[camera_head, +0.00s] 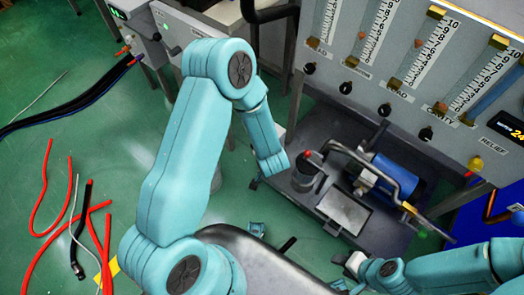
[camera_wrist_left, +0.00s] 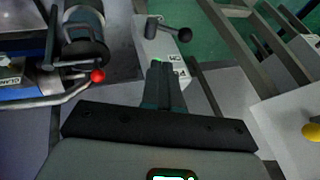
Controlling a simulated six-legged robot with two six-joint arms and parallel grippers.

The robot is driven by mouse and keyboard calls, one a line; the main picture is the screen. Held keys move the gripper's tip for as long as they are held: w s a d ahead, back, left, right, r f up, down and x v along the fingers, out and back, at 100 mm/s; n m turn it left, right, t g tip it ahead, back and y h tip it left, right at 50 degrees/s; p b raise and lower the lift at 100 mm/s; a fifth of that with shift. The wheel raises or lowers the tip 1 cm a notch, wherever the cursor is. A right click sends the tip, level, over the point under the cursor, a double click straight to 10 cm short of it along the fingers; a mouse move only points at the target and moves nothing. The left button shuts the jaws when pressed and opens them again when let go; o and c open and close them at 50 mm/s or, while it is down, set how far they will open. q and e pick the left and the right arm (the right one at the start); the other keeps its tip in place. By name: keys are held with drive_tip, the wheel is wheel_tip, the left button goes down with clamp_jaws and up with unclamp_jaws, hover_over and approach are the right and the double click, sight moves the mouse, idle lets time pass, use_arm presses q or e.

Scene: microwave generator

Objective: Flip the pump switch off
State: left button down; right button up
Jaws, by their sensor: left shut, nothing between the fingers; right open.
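In the head view, the left forearm hides the left fingertips and most of the box. My right gripper (camera_head: 346,273) is open and empty at the bottom, apart from the cart.
The blue pump motor (camera_head: 395,180) and its pipes sit on a dark cart (camera_head: 385,238). A panel of flow meters (camera_head: 415,70) stands behind. Red hoses (camera_head: 108,245) and black cables (camera_head: 75,108) lie on the green floor at left. A red-tipped lever (camera_wrist_left: 97,76) is left of the left gripper.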

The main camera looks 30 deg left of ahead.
use_arm(q)
drive_tip(key=a+r+b+x, duration=0.1)
drive_tip(key=b+x, duration=0.3)
drive_tip(key=x, duration=0.8)
drive_tip(key=shift+s+a, duration=0.2)
drive_tip(key=shift+a, duration=0.7)
drive_tip(key=shift+f, duration=0.1)
